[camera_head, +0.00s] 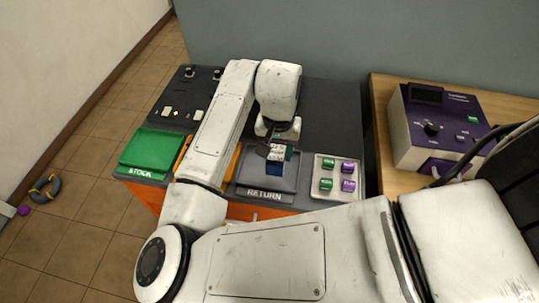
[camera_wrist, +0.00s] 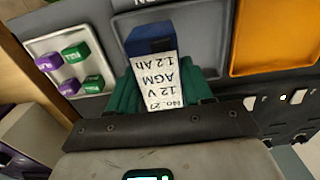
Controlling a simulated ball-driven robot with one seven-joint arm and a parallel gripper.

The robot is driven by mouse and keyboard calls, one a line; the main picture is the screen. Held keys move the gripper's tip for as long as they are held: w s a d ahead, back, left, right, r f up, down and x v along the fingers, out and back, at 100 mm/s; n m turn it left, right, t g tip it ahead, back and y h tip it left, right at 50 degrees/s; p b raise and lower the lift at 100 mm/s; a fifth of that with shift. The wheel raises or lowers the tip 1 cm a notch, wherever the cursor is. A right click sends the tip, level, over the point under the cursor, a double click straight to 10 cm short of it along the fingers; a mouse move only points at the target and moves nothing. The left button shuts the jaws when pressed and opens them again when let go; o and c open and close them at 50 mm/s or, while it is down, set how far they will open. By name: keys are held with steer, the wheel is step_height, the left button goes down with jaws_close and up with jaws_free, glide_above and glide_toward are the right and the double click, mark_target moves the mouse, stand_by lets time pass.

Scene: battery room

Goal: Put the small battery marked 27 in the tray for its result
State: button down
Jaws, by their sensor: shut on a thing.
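The small battery (camera_wrist: 155,75) has a blue body and a white label reading 12 V, AGM, 1.2 Ah and No. 27. My gripper (camera_wrist: 158,92), with green finger pads, is shut on it. In the head view the battery (camera_head: 274,169) is over the grey RETURN tray (camera_head: 249,180); I cannot tell whether it touches the tray floor. The grey tray also shows in the wrist view (camera_wrist: 208,45). A green STOCK tray (camera_head: 151,148) is at the left. An orange tray (camera_wrist: 275,40) lies between them, mostly hidden by my arm in the head view.
A light tray (camera_head: 325,192) with green and purple labelled blocks stands right of the RETURN tray. A purple and white device (camera_head: 440,130) sits on the wooden table (camera_head: 385,95) at right. The dark bench's back left holds small fittings (camera_head: 168,112).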

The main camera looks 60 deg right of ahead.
steer(key=shift+w+d+f, duration=0.2)
steer(key=shift+w+f, duration=0.45)
steer(key=shift+f, duration=0.1)
steer(key=shift+w+d+f, duration=0.15)
steer(key=shift+w+f, duration=0.45)
steer(key=shift+f, duration=0.15)
steer(key=shift+f+p, duration=0.35)
steer(key=shift+f, duration=1.2)
steer(key=shift+f, duration=0.15)
steer(key=shift+c, duration=2.3)
jaws_free()
step_height(320, 180, up, 12)
steer(key=shift+r+b, duration=0.15)
steer(key=shift+b, duration=0.4)
